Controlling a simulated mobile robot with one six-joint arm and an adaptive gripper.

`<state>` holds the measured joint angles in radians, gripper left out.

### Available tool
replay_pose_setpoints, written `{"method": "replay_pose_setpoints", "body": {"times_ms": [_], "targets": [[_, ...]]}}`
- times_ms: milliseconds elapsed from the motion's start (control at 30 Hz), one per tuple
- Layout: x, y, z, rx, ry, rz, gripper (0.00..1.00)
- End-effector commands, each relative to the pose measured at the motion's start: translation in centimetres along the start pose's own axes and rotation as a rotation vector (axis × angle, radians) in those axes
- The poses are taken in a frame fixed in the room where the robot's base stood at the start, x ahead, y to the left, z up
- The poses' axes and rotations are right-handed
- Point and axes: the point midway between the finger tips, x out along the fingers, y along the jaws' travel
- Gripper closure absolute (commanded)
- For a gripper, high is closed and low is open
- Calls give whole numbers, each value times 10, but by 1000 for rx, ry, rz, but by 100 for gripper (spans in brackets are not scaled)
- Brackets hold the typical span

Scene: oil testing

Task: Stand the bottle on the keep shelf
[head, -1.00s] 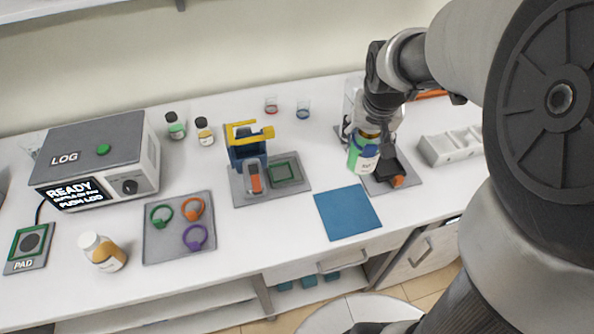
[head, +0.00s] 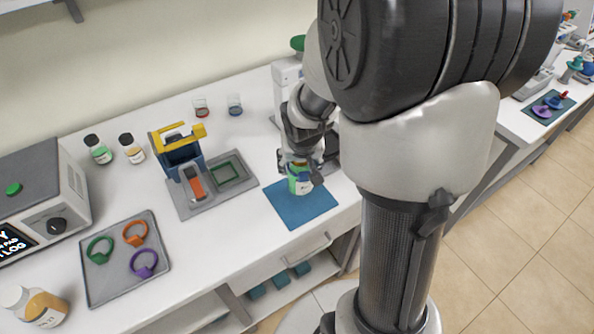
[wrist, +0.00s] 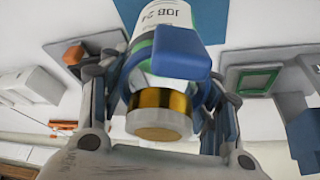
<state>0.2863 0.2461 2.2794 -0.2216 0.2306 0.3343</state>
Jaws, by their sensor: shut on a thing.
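The bottle (head: 299,182) has a green band, a white label and a blue piece around it. In the wrist view the bottle (wrist: 160,108) shows an amber neck, a pale cap and a label reading "JOB 24". My gripper (head: 300,163) is shut on it near the neck, from above. The bottle is over the far part of the blue mat (head: 305,212); I cannot tell if it touches. No shelf is marked as the keep shelf. An open shelf (head: 205,322) lies under the counter, and a wall shelf's corner (head: 35,5) shows at the top left.
A grey plate with a blue and yellow fixture (head: 180,150) stands left of the mat. A tray (head: 125,275) holds coloured rings. Two small bottles (head: 98,150) (head: 132,148) and another bottle (head: 40,305) stand further left. My arm hides much of the counter's right side.

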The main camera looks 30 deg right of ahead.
Motion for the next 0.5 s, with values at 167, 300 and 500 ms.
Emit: {"method": "replay_pose_setpoints", "body": {"times_ms": [167,300,500], "targets": [[27,0,11,0,-1,0,81],[37,0,15,0,1,-1,81],[35,0,14,1,2,-1,81]]}}
